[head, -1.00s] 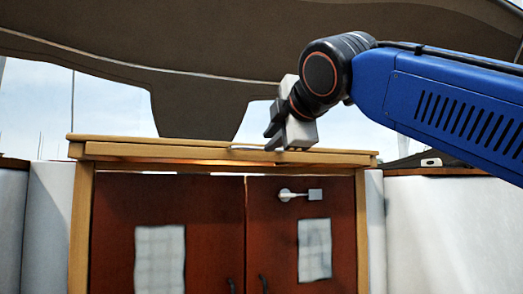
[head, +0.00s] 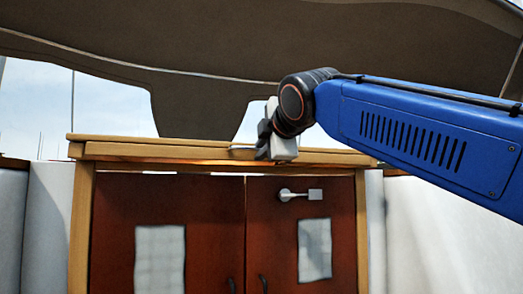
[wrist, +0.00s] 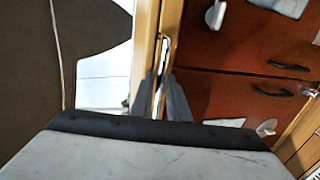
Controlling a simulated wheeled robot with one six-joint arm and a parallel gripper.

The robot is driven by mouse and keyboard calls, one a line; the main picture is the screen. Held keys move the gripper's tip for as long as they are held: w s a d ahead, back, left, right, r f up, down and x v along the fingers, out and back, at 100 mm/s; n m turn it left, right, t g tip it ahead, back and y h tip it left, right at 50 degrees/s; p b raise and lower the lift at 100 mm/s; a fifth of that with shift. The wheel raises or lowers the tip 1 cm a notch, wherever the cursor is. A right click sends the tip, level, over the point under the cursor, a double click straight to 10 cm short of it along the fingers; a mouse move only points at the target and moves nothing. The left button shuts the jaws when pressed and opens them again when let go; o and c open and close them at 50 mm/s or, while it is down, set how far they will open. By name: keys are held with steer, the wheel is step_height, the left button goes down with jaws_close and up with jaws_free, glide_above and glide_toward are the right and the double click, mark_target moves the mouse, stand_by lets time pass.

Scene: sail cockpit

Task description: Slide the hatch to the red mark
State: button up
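The hatch (head: 120,151) is a light wooden slab lying across the top of the cabin doorway. A thin pale handle (head: 241,148) shows at its front edge, just left of my gripper. My gripper (head: 263,142) is at the hatch's front edge, right of centre. In the wrist view, my two dark fingers (wrist: 161,98) stand apart, with a narrow pale strip of the hatch front, perhaps the handle, running up between them. I cannot tell whether the fingers touch it. I cannot make out a red mark in either view.
Below the hatch are two closed red-brown doors (head: 205,215) with pale panels and a metal latch (head: 300,194). A dark canopy (head: 200,60) hangs overhead. White cockpit walls (head: 425,220) stand on both sides.

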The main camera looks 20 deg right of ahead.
jaws_close()
steer(key=x, duration=0.3)
steer(key=r+x, duration=0.1)
steer(key=x, duration=0.3)
steer(key=r+x, duration=0.1)
steer(key=x, duration=0.3)
steer(key=shift+w+r, duration=0.1)
steer(key=shift+w, duration=0.2)
steer(key=shift+o, duration=0.9)
jaws_free()
steer(key=v, duration=1.7)
steer(key=shift+s, duration=0.2)
